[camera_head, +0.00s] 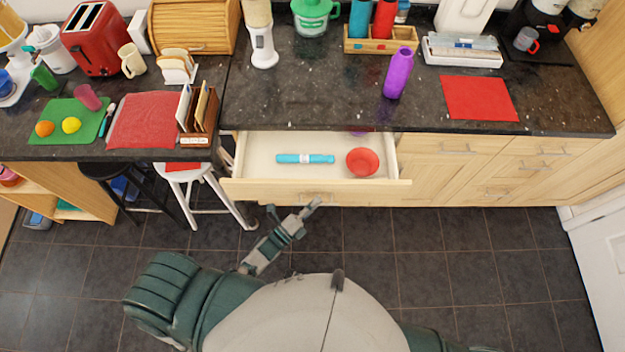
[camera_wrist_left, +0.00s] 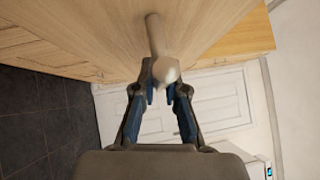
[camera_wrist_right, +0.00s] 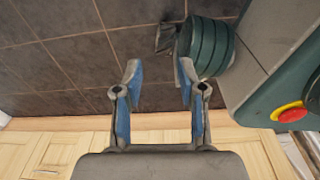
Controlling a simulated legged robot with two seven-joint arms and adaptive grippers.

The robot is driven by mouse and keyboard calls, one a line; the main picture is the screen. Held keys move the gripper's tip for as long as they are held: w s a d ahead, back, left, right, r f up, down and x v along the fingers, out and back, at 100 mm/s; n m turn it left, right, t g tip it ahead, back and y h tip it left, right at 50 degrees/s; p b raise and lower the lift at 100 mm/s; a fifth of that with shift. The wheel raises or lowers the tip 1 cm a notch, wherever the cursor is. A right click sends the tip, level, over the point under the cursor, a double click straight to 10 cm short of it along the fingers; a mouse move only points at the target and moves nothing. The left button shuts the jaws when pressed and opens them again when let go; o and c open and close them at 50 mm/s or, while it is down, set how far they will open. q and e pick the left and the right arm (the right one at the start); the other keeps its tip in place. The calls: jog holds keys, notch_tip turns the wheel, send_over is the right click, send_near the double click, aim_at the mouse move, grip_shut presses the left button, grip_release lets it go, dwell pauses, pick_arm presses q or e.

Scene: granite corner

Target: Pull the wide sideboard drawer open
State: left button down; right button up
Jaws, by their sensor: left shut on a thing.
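The wide wooden sideboard drawer (camera_head: 255,189) stands pulled out below the dark counter. Its pale inside shows, with a blue cylinder (camera_head: 290,158) and a red bowl (camera_head: 362,162) lying in it. My left gripper (camera_head: 312,204) is at the middle of the drawer front, on the floor side. In the left wrist view the light round-ended handle (camera_wrist_left: 157,45) lies between the fingers of my left gripper (camera_wrist_left: 163,82), which is shut on it. My right gripper (camera_wrist_right: 157,78) has its fingers apart and nothing between them; it does not show in the head view.
Closed drawers and cabinet fronts (camera_head: 440,165) continue to the right. A white stool (camera_head: 190,180) and a black stool (camera_head: 105,172) stand left of the drawer. The counter (camera_head: 300,100) holds a purple bottle (camera_head: 398,74) and a red mat (camera_head: 478,98). The dark tiled floor is clear at right.

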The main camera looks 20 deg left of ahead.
pick_arm(q)
jog(key=s+d+p, duration=0.1)
jog(key=s+d, duration=0.2)
jog(key=s, duration=0.6)
jog(key=s+d+p, duration=0.1)
jog(key=s+d, duration=0.1)
jog(key=s, duration=0.7)
jog(key=shift+s+d+f, duration=0.2)
jog(key=shift+s+d, duration=0.15)
jog(key=shift+d, duration=0.05)
pick_arm(e)
jog(key=shift+s+d, duration=0.25)
jog(key=shift+s, duration=1.15)
jog(key=shift+s+d, duration=0.2)
jog(key=shift+s, duration=1.15)
pick_arm(q)
jog(key=c, duration=1.2)
grip_release()
jog(key=v, duration=1.1)
jog(key=shift+s+d, duration=0.25)
jog(key=shift+s, duration=0.05)
pick_arm(e)
jog(key=shift+d+f, duration=0.2)
jog(key=shift+d, duration=0.15)
pick_arm(q)
jog(key=shift+a+f, duration=0.1)
jog(key=shift+a, duration=0.25)
pick_arm(e)
jog(key=shift+a+r, duration=0.1)
jog(key=shift+a, duration=0.2)
